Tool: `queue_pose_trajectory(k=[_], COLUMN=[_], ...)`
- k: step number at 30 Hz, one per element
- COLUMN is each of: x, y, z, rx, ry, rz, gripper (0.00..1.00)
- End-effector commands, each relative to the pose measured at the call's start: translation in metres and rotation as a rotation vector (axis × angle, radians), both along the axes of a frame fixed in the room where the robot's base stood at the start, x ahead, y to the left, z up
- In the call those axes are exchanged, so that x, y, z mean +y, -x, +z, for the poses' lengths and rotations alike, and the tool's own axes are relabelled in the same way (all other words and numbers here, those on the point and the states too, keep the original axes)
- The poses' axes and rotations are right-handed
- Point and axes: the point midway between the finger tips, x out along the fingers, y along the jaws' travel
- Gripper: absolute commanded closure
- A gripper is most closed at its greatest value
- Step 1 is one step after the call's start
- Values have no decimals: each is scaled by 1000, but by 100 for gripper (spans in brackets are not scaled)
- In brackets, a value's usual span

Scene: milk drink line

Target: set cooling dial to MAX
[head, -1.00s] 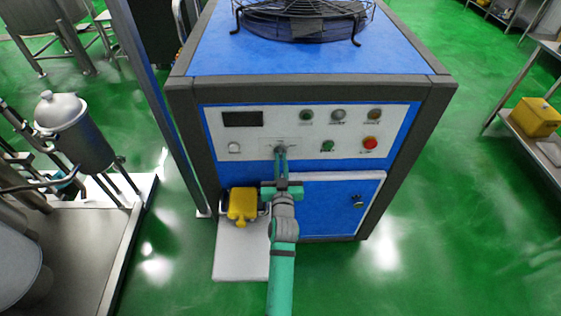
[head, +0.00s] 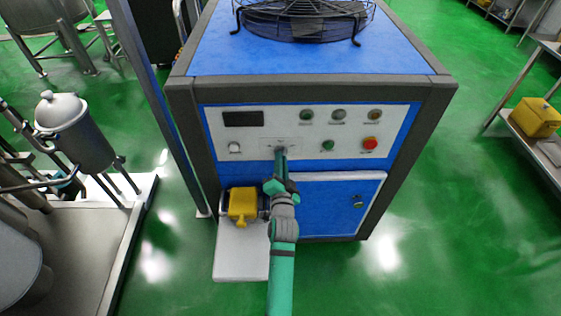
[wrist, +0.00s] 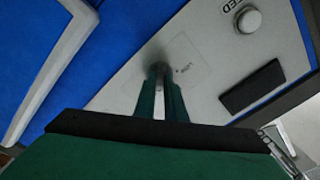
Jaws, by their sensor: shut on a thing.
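The cooling dial (wrist: 157,66) is a small grey knob on the white control panel of the blue chiller, inside a thin printed outline. In the wrist view, a small label that seems to read LOW lies to its right; I cannot make out a MAX mark or where the dial points. My gripper (wrist: 160,86) is shut on the dial, its two green fingers on either side of it. In the head view my gripper (head: 281,156) reaches the panel from below, its body tilted, and mostly hides the dial.
The panel also carries a dark display (head: 243,119), a white button (head: 235,147), a green button (head: 327,145) and a red button (head: 370,143). A blue door (head: 325,206) with a white raised frame lies below. A yellow box (head: 243,203) stands lower left of my gripper.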

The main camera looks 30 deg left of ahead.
Motion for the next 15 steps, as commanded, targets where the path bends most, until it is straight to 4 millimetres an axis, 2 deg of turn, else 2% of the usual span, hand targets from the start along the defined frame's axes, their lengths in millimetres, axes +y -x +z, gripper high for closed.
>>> queue_pose_trajectory(k=[15], x=[1], y=[2], z=[-3], rx=[94], ry=[-146], rz=[2], gripper=[100])
